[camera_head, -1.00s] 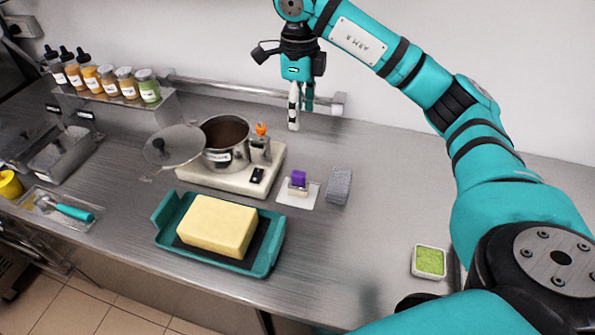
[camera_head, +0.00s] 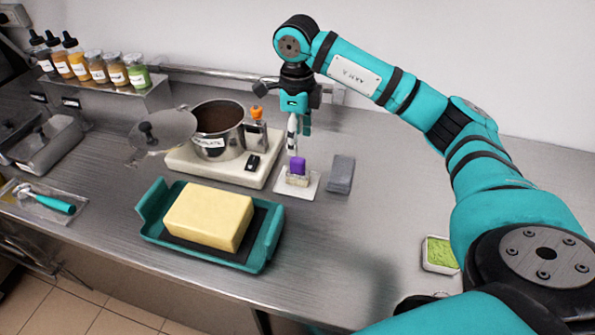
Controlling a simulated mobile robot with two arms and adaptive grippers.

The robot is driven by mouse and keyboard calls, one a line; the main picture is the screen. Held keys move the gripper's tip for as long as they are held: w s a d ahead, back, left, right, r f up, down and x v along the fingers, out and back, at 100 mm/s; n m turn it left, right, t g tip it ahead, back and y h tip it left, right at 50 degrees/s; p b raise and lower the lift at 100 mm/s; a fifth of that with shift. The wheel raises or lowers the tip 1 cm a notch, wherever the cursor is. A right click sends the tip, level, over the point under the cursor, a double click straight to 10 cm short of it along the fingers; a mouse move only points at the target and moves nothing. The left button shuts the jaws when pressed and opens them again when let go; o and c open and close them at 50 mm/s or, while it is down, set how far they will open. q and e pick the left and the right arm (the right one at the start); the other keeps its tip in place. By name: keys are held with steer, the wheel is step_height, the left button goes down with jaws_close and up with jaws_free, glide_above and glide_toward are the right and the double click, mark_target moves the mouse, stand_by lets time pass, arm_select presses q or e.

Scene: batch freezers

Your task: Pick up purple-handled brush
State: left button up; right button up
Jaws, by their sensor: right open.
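The purple-handled brush (camera_head: 298,165) stands on a small white tray (camera_head: 311,185) right of the hot plate, its purple handle up and its pale bristle block down. My right gripper (camera_head: 298,140) points down just above and behind the brush in the picture. It is open and empty; one light fingertip shows close to the handle, and I cannot tell whether it touches. My left gripper is not in view.
A pot (camera_head: 219,143) stands on a white hot plate (camera_head: 180,162) to the left. A teal tray (camera_head: 150,228) with a yellow block (camera_head: 208,216) is in front. A green-filled dish (camera_head: 440,253) sits at the right; the counter between is clear.

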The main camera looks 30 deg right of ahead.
mark_target(298, 160)
step_height(298, 160, down, 7)
steer(key=shift+r+p, duration=0.2)
steer(key=shift+p, duration=0.5)
steer(key=shift+d+f+p, duration=0.1)
steer(key=shift+f+p, duration=0.4)
steer(key=shift+f, duration=0.15)
steer(key=f, duration=0.1)
steer(key=f+p, duration=0.1)
steer(key=f, duration=0.1)
steer(key=shift+w+d+f, duration=0.1)
steer(key=shift+w+f, duration=0.1)
steer(key=shift+f, duration=0.4)
steer(key=shift+c, duration=0.4)
jaws_close()
